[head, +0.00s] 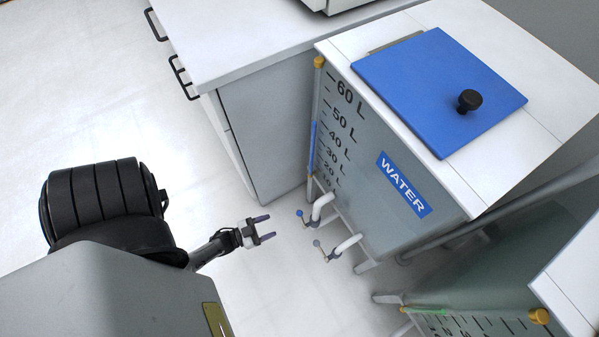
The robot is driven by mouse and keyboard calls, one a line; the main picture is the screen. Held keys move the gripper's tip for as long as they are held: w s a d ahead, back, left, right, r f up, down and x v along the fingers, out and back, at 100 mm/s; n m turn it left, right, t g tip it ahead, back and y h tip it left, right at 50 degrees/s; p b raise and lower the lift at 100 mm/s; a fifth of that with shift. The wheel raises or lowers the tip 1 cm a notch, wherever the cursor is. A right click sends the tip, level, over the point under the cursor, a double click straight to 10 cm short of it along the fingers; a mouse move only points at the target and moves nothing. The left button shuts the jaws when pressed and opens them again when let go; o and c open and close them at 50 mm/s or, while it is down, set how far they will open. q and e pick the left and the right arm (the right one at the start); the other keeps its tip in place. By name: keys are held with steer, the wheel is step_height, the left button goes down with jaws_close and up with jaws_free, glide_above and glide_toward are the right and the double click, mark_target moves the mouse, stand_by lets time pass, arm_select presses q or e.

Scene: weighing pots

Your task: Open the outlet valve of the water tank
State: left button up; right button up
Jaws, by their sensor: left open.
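The grey water tank (375,155) stands right of centre, with a litre scale, a blue WATER label (404,184) and a blue lid with a black knob. Two white bent outlet pipes come out low on its front, one above the other in the picture. The upper pipe (322,205) has a small valve handle with a blue knob (299,213). My right gripper is not in view.
A white-topped cabinet (240,50) with black handles stands behind and left of the tank. A second tank with a yellow cap (539,316) is at the lower right. Bare pale floor (90,90) lies to the left.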

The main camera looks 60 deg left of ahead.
mark_target(300, 215)
arm_select(q)
steer(key=shift+w+d+b, duration=0.25)
steer(key=shift+w+b, duration=0.3)
steer(key=shift+w, duration=1.55)
steer(key=shift+w+d+b, duration=0.25)
steer(key=shift+w+b, duration=0.35)
steer(key=shift+w, duration=1.45)
steer(key=shift+w+d+b, duration=0.25)
steer(key=shift+w+b, duration=0.3)
steer(key=shift+w, duration=1.55)
steer(key=shift+c, duration=0.2)
steer(key=shift+s, duration=0.1)
jaws_close()
